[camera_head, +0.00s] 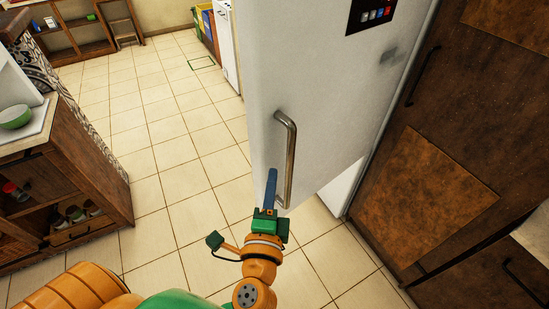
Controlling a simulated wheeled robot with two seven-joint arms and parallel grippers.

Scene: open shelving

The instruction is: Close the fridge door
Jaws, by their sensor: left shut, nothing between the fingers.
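The white fridge door (330,90) stands ajar in the middle of the head view, with a gap at its lower right edge where part of the white fridge body (344,190) shows. It has a curved metal handle (291,150) near its left edge and a dark panel with small buttons at the top. My left gripper (271,172) is shut and empty. Its fingers point up the picture just left of the handle's lower part, in front of the door. I cannot tell whether they touch the door or handle. My right gripper is not in view.
Brown wooden cabinets (440,150) stand right of the fridge. A wooden counter unit (70,180) with a green bowl (15,116) stands at the left. Tiled floor (180,140) lies clear between them. Low shelves (80,38) stand at the back.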

